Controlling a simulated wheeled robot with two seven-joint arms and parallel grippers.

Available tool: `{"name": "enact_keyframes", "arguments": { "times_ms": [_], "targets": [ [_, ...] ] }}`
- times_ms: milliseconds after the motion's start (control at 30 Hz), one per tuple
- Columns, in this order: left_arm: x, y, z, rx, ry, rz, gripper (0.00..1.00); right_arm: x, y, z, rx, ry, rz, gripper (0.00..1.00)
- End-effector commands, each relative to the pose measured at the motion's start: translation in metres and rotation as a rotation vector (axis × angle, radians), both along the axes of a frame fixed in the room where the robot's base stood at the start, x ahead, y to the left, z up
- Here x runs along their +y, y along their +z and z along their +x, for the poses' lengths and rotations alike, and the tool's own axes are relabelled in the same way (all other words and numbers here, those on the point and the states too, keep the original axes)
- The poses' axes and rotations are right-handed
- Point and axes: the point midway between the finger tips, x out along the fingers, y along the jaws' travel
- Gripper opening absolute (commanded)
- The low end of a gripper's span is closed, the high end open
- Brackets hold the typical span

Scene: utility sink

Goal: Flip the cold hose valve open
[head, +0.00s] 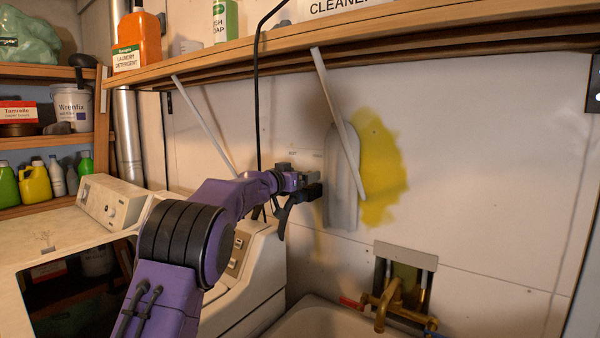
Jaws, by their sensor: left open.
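My left arm, purple with black bands, reaches across from the lower left. Its left gripper (304,194) is open, close to the wall just left of a grey upright rounded panel. No item shows between its fingers. Small, barely legible labels are on the wall just above the gripper. The cold hose valve cannot be made out; the gripper covers the wall below these labels. I cannot tell whether the gripper touches a valve. My right gripper is out of view.
A wooden shelf (420,38) with slanted braces runs above. White laundry machines (262,255) stand below and left. A sink (325,320) with a brass faucet (392,300) is at the lower right. A black cord (256,100) hangs near the gripper. The right wall is mostly bare.

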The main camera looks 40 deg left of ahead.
Motion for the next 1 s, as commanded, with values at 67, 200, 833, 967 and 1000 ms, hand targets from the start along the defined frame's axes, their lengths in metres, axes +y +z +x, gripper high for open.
{"name": "enact_keyframes", "arguments": {
  "times_ms": [67,200,833,967,1000],
  "targets": [
    [0.000,0.000,0.001,0.000,0.000,0.000,0.92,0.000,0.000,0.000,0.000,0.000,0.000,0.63],
    [0.000,0.000,0.001,0.000,0.000,-0.001,0.92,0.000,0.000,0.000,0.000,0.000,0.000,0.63],
    [-0.003,-0.002,-0.002,0.001,0.099,0.001,0.50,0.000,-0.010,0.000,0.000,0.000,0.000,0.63],
    [-0.005,-0.004,-0.003,0.000,0.191,0.001,0.50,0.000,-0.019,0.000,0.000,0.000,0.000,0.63],
    [-0.006,-0.004,-0.004,0.000,0.225,0.002,0.50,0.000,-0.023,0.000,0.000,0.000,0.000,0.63]
  ]
}}
